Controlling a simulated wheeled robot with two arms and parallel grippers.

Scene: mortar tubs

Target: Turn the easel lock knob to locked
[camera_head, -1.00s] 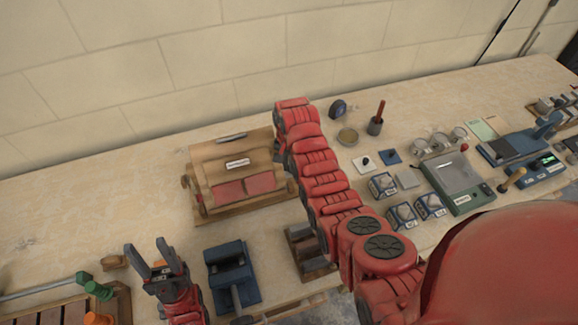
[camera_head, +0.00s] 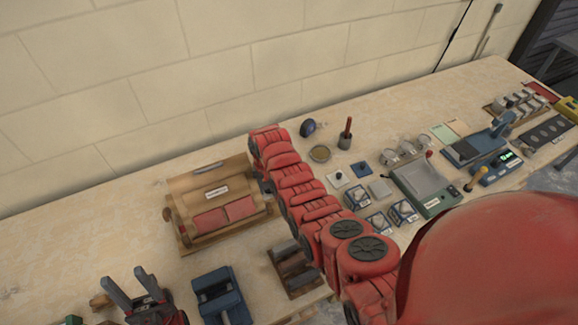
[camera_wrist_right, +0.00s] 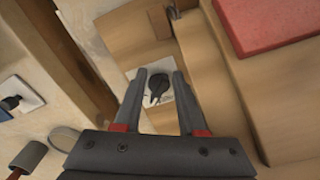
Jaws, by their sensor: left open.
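The wooden easel (camera_head: 181,203), with red panels on its front, stands on the bench at left of centre in the head view. In the right wrist view, the black lock knob (camera_wrist_right: 157,86) sits on a pale plate on the easel's wooden side. My right gripper (camera_wrist_right: 160,76) is open, its fingers either side of the knob in the picture. I cannot tell whether they touch it. In the head view its fingers are hidden behind my red right arm at the easel's right side. My left gripper (camera_head: 131,281) is open and empty at the lower left.
A blue fixture (camera_head: 220,292) and a dark wooden block holder (camera_head: 291,268) stand in front of the easel. To the right are a pot with a red handle (camera_head: 345,135), a green-grey device (camera_head: 425,185) and several small tools. The bench behind the easel is clear.

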